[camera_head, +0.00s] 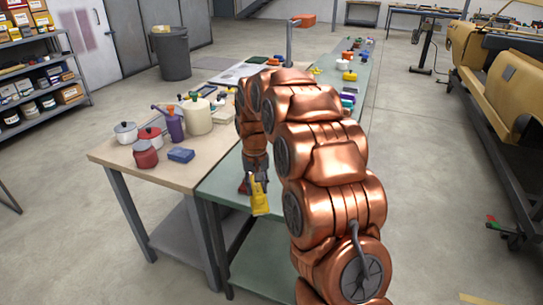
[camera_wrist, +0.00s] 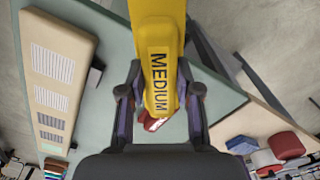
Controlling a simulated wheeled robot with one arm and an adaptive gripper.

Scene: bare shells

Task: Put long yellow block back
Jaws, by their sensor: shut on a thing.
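The long yellow block (camera_head: 260,199) hangs from my gripper (camera_head: 256,178), over the near end of the green table (camera_head: 222,187). In the wrist view, the yellow block (camera_wrist: 158,62) lies between the two fingers of my gripper (camera_wrist: 159,98) and runs out past the top edge. Green table surface (camera_wrist: 105,110) lies below.
A wooden table (camera_head: 110,156) at left holds pots, a purple jug (camera_head: 175,128), a cream canister (camera_head: 198,116) and a blue block (camera_head: 181,155). Several small coloured things, including a yellow one (camera_head: 349,76), lie far along the green table. My arm hides its middle.

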